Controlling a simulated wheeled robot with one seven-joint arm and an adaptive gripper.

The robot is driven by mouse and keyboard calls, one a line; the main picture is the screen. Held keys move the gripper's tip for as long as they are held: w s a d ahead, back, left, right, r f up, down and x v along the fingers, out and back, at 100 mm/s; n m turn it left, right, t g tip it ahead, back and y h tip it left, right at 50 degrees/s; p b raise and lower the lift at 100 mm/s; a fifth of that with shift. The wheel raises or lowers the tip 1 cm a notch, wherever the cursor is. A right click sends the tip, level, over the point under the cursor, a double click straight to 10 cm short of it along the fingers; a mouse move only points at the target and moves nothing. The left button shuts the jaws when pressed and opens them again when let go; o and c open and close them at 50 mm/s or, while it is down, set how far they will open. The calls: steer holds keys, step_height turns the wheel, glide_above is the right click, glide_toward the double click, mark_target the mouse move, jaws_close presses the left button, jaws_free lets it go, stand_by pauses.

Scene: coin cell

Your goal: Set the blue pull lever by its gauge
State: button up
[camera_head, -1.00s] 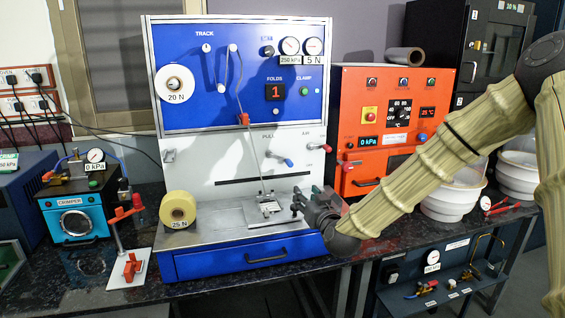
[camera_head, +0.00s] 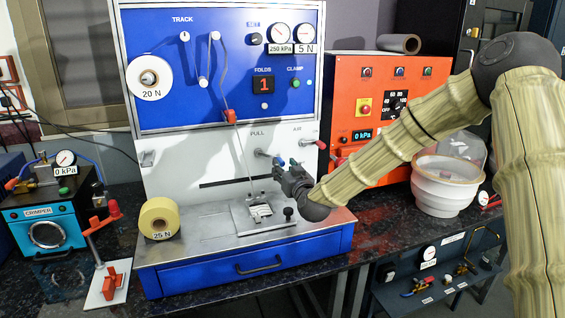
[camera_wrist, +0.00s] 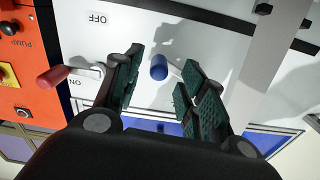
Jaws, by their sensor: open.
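The blue pull lever (camera_head: 279,162) juts from the white lower panel beside the word PULL. In the wrist view its blue knob (camera_wrist: 159,67) shows between the two fingers, apart from both. My gripper (camera_head: 282,172) is open at the lever and hides part of it; its green-padded fingers also show in the wrist view (camera_wrist: 163,64). Two round dials sit at the panel's top right: one labelled 250 kPa (camera_head: 280,35) and one labelled 5 N (camera_head: 305,35). Their needles are too small to read.
A red-tipped lever (camera_wrist: 52,77) marked ON and OFF is close beside my gripper. A metal plate fixture (camera_head: 252,212) and a yellow 25 N roll (camera_head: 159,218) are on the deck below. An orange unit (camera_head: 345,75) stands at the right.

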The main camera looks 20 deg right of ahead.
mark_target(282, 165)
steer(key=shift+w+a, duration=0.1)
steer(key=shift+w, duration=1.75)
steer(key=shift+r, duration=0.1)
